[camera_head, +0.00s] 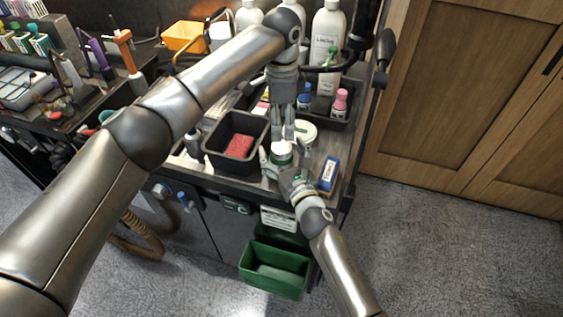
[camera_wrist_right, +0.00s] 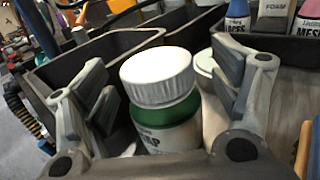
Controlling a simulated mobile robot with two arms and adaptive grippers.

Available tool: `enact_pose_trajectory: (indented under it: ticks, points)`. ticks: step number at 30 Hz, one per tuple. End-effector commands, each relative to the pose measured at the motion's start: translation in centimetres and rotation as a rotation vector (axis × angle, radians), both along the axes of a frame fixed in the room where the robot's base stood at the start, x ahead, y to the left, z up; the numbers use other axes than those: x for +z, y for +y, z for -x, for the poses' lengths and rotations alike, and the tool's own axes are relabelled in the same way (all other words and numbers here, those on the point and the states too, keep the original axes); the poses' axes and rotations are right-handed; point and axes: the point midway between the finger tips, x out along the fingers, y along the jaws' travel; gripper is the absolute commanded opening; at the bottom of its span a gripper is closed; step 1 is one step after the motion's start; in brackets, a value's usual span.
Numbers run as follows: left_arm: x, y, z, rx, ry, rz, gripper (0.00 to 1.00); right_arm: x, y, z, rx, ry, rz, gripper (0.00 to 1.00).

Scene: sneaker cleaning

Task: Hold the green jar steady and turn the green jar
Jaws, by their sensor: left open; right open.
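The green jar (camera_wrist_right: 168,125) stands upright in the right wrist view, with a white ribbed lid (camera_wrist_right: 157,78) on top. It also shows small in the head view (camera_head: 281,155). My right gripper (camera_wrist_right: 160,105) is open, with one finger on each side of the jar and gaps visible at both sides. In the head view my right gripper (camera_head: 287,168) reaches the jar from the front. My left gripper (camera_head: 283,132) points down from above, just over the lid, with its fingers apart. Whether its fingertips touch the lid is hard to tell.
A black bin (camera_head: 215,161) with a red sponge (camera_head: 239,146) stands left of the jar. A round white-lidded container (camera_head: 304,131) is close behind right. A blue and yellow box (camera_head: 329,173) stands right, near the table edge. Bottles (camera_head: 327,50) stand at the back.

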Motion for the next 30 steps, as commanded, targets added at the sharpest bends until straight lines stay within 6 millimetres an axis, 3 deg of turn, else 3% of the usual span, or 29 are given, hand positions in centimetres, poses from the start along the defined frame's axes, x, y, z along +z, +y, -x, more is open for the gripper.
enact_pose_trajectory:
  ticks: [3, 22, 30]
  points:
    - [0.0, 0.0, 0.0, 0.0, 0.0, 0.0, 0.66, -0.01, 0.0, 0.02, 0.0, 0.0, 0.0, 0.83]
    - [0.0, -0.04, 0.01, 0.006, 0.0, 0.0, 0.66, -0.05, -0.02, 0.05, 0.0, 0.001, 0.0, 0.02]
    - [0.1, -0.47, 0.01, 0.194, -0.004, 0.005, 0.66, -0.07, -0.02, 0.06, 0.0, 0.001, 0.0, 0.0]
